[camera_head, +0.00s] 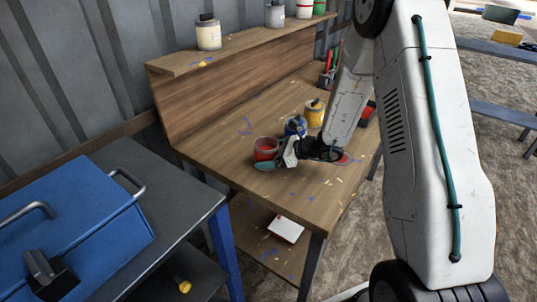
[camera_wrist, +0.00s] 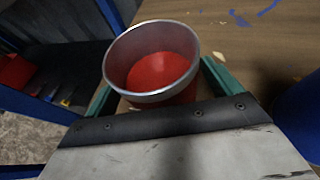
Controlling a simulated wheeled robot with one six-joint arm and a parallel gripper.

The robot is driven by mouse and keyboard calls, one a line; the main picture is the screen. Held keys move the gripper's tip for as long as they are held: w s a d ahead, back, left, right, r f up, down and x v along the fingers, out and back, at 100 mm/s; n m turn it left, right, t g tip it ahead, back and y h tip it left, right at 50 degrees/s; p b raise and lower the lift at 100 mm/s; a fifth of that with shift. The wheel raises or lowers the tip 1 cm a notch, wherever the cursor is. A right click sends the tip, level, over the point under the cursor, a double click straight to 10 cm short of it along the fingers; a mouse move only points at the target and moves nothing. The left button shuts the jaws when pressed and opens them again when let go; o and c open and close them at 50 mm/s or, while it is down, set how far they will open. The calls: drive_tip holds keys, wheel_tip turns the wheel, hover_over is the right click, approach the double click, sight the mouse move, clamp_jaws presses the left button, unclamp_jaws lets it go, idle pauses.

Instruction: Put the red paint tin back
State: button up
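The red paint tin (camera_head: 265,148) stands upright, or nearly so, at the left part of the wooden workbench. In the wrist view it is an open tin (camera_wrist: 151,63) with a silver rim and red inside. My gripper (camera_head: 279,160) reaches in from the right at the tin. Its two green fingers (camera_wrist: 157,83) lie on either side of the tin, which is between them. The rim hides the fingertips, so I cannot tell whether they press on the tin or leave a small gap. Whether the tin's base touches the bench is also hidden.
A blue tin (camera_head: 295,126) and a yellow tin (camera_head: 314,112) stand behind my gripper on the workbench (camera_head: 215,145). A raised shelf (camera_head: 240,43) holds a cream tin (camera_head: 208,33) and several others, with bare room between. A blue toolbox (camera_head: 75,235) sits on the dark table at left.

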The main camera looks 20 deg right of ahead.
drive_tip(key=shift+s+d+r, duration=0.1)
drive_tip(key=shift+d+r, duration=0.1)
drive_tip(key=shift+r, duration=0.05)
drive_tip(key=v, duration=1.1)
drive_tip(key=shift+s+d, duration=0.1)
drive_tip(key=s+a+r+n+g+h, duration=0.2)
drive_tip(key=s+a+r+n+g, duration=0.5)
drive_tip(key=s+a+r+n, duration=0.6)
drive_tip(key=s+d+r+n+h, duration=0.2)
drive_tip(key=s+n+h, duration=0.1)
drive_tip(key=s, duration=0.3)
drive_tip(key=s+d+r+n+h, duration=0.2)
drive_tip(key=s+r+n+h, duration=0.1)
drive_tip(key=s+n, duration=0.2)
drive_tip(key=s+d+r+n+h, duration=0.2)
drive_tip(key=s+d+n, duration=0.1)
drive_tip(key=s, duration=0.5)
drive_tip(key=shift+r+n+t+h, duration=0.3)
drive_tip(key=shift+n+h, duration=0.1)
drive_tip(key=shift+n, duration=0.2)
drive_tip(key=shift+d, duration=0.1)
